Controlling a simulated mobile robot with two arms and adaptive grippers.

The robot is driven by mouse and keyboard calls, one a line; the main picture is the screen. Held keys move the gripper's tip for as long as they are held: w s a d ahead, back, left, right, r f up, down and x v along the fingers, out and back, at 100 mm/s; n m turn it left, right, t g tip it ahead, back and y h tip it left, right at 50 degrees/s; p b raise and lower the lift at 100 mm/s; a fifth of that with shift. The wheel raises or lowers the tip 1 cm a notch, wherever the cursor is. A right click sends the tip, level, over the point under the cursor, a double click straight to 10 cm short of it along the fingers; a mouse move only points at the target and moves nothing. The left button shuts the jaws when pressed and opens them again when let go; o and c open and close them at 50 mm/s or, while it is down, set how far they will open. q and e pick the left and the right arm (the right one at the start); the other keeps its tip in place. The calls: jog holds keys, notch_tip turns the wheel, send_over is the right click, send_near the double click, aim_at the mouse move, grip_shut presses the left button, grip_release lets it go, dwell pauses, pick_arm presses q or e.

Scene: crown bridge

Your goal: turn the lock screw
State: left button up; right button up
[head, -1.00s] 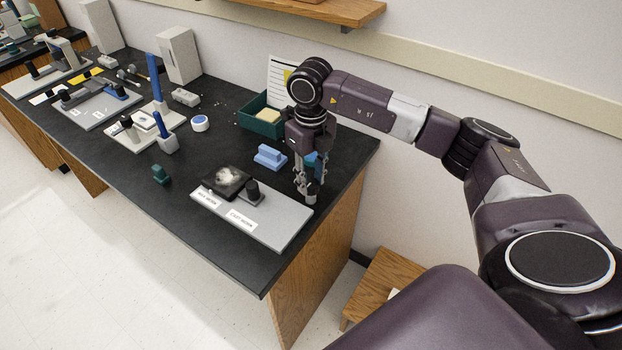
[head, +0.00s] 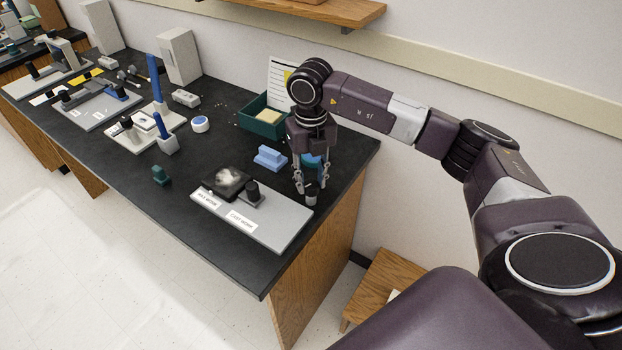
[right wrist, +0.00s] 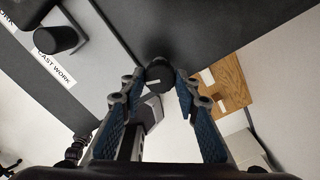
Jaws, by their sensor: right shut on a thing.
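My right gripper (head: 312,188) points down at the right end of a grey board (head: 280,226). Its two fingers are shut on a small dark round knob (right wrist: 158,72), which looks like the lock screw and shows between the fingertips in the right wrist view (right wrist: 156,78). In the head view the fingers stand on either side of the small post end (head: 311,200), and its top is partly hidden. The board bears a "CAST WORK" label (head: 241,221) and a black upright peg (head: 253,190). My left gripper is out of view.
A dark block with a whitish top (head: 226,181) stands at the board's left end. A blue block (head: 269,157) and a green bin (head: 262,128) are behind. The bench's right edge is close to the gripper. The front bench top is clear.

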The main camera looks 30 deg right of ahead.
aim_at(311, 184)
jog(key=o, duration=1.2)
jog(key=shift+c, duration=0.2)
jog(key=shift+r, duration=0.1)
notch_tip(311, 184, up, 12)
